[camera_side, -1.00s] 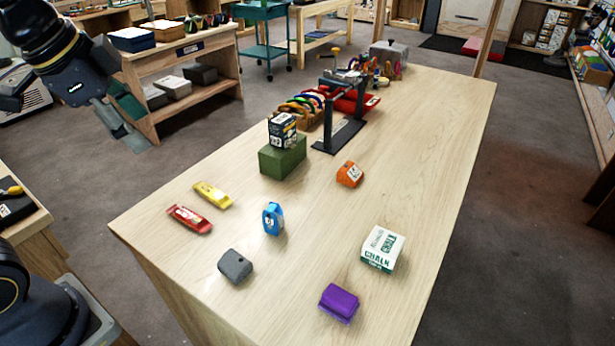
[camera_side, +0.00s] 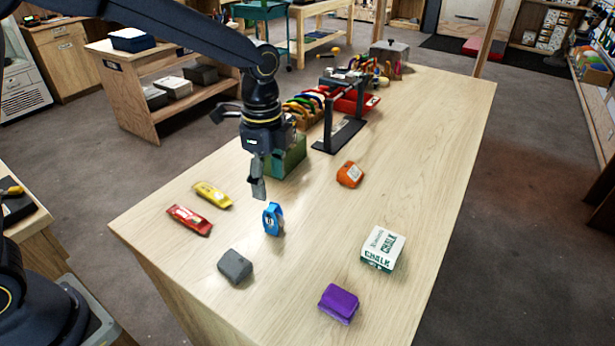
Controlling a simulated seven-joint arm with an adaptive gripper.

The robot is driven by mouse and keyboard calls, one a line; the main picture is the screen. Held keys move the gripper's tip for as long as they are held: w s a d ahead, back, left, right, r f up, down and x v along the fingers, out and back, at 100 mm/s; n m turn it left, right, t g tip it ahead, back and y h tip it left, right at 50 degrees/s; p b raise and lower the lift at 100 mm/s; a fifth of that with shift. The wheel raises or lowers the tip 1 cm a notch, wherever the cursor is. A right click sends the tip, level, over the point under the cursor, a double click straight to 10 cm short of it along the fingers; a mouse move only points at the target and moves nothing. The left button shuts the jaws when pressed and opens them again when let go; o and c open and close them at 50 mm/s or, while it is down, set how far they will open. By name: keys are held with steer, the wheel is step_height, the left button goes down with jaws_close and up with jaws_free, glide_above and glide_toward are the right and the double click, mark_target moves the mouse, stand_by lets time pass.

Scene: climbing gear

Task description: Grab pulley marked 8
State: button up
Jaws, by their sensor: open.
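A blue pulley-like piece (camera_side: 272,218) with a pale label stands on the wooden table, left of the middle. An orange piece (camera_side: 349,174) with a white label sits farther back to the right. The marks on both labels are too small to read, so I cannot tell which one bears an 8. My gripper (camera_side: 242,152) is open and empty, above the table in front of the green block. One finger hangs down behind and above the blue piece, apart from it.
The green block (camera_side: 291,157) is partly hidden behind my gripper. A yellow piece (camera_side: 212,194), a red piece (camera_side: 189,219), a grey block (camera_side: 235,266), a purple block (camera_side: 339,304) and a chalk box (camera_side: 382,249) lie around. A black stand (camera_side: 340,134) is farther back.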

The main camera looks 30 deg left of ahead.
mark_target(272, 207)
step_height(272, 207, down, 10)
steer(key=shift+f, duration=0.25)
stand_by(0.3)
jaws_close()
stand_by(0.4)
